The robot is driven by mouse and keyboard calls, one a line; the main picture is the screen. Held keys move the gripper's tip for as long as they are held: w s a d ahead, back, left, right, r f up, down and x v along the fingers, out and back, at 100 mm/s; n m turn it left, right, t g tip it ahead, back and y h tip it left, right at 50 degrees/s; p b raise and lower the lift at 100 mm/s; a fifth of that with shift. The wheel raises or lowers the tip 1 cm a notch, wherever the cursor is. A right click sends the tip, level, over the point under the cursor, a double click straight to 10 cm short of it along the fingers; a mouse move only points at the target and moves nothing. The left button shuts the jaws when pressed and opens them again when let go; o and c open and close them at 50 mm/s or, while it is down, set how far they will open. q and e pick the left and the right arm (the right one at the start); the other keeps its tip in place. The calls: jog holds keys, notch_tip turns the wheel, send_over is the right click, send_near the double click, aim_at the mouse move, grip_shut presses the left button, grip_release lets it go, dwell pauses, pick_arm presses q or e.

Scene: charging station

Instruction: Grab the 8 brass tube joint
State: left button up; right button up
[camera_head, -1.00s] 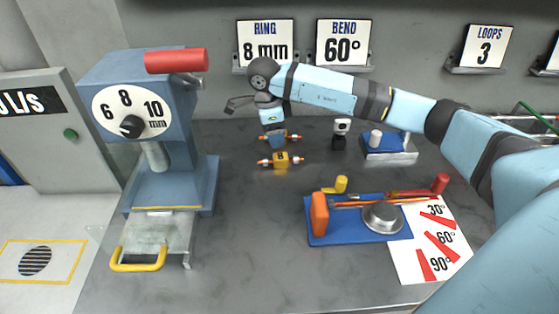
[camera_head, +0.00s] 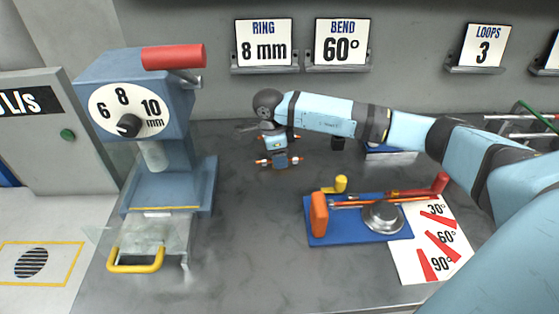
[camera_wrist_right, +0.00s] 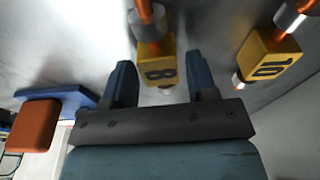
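The brass tube joint marked 8 (camera_wrist_right: 157,62) is a yellow block with copper-coloured tube ends. In the wrist view it lies between the two dark blue fingers of my right gripper (camera_wrist_right: 163,72), with visible gaps to both. In the head view the right gripper (camera_head: 280,162) covers the block's middle, and only its orange and pale ends (camera_head: 297,160) show on each side. The right gripper is open. The joint marked 10 (camera_wrist_right: 267,60) lies to the right in the wrist view. My left gripper is not in view.
A blue ring press (camera_head: 180,180) with a red handle stands at left. A blue bending jig (camera_head: 345,235) with an orange block and an angle sheet (camera_head: 440,265) lies at front right. Signs reading 8 mm (camera_head: 264,42) and 60° (camera_head: 341,42) stand behind. The front middle of the table is clear.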

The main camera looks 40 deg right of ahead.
jog(key=c, duration=0.7)
jog(key=shift+r, duration=0.1)
